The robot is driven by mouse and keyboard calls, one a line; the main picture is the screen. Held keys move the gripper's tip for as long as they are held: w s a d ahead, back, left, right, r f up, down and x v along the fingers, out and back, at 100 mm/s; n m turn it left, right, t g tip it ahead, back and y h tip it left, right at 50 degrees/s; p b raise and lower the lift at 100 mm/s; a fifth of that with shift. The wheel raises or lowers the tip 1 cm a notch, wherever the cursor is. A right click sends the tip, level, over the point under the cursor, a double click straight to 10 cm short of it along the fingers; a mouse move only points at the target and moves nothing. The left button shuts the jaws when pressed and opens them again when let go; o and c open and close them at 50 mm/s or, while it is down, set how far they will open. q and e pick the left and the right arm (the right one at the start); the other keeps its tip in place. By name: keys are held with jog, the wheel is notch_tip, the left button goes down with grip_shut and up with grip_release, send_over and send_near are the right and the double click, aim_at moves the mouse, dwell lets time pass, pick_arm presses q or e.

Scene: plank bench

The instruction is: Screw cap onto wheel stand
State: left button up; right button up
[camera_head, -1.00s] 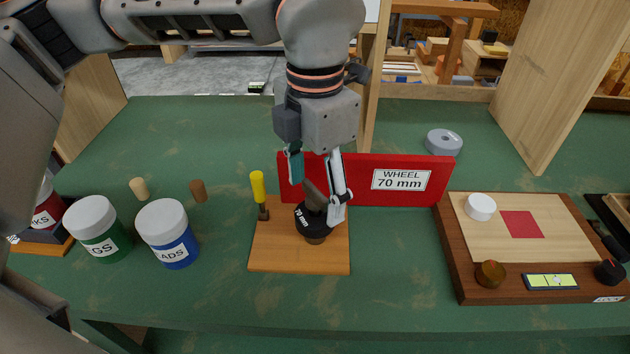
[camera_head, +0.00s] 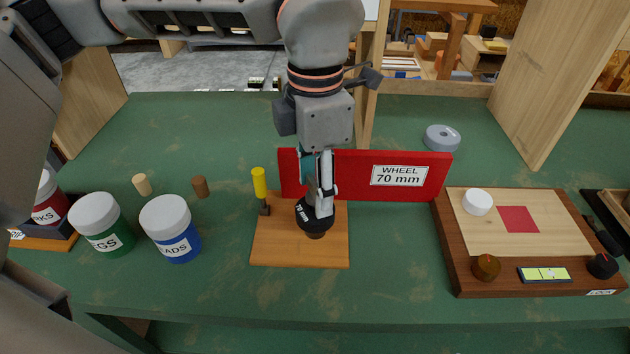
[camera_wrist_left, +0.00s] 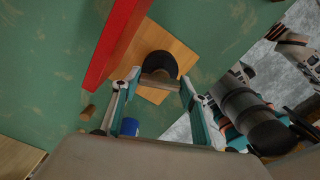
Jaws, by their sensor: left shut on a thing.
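A black round cap marked "70 mm" (camera_head: 303,214) sits over a short brown wooden post (camera_head: 316,235) on the light wooden base (camera_head: 285,254) of the wheel stand. In the left wrist view the cap (camera_wrist_left: 159,62) shows as a dark disc with a bar across it between my fingers. My left gripper (camera_head: 319,205) points down from above and is shut on the cap's bar. Its fingers overlap in the head view and hide the bar there. Whether the thread is engaged cannot be seen. My right gripper is not in view.
A yellow-handled tool (camera_head: 260,187) stands at the base's back left corner. A red "WHEEL 70 mm" board (camera_head: 347,174) stands close behind. Jars with white lids (camera_head: 170,229) are at left, a wooden panel with a white disc (camera_head: 477,202) at right. The bench front is clear.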

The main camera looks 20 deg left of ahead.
aim_at(315, 186)
pick_arm(q)
jog(key=shift+m, duration=0.4)
jog(key=shift+m+p, duration=0.4)
jog(key=shift+m, duration=0.3)
jog(key=o, duration=1.3)
jog(key=shift+r, duration=0.1)
notch_tip(315, 186, up, 12)
jog(key=shift+f, duration=0.15)
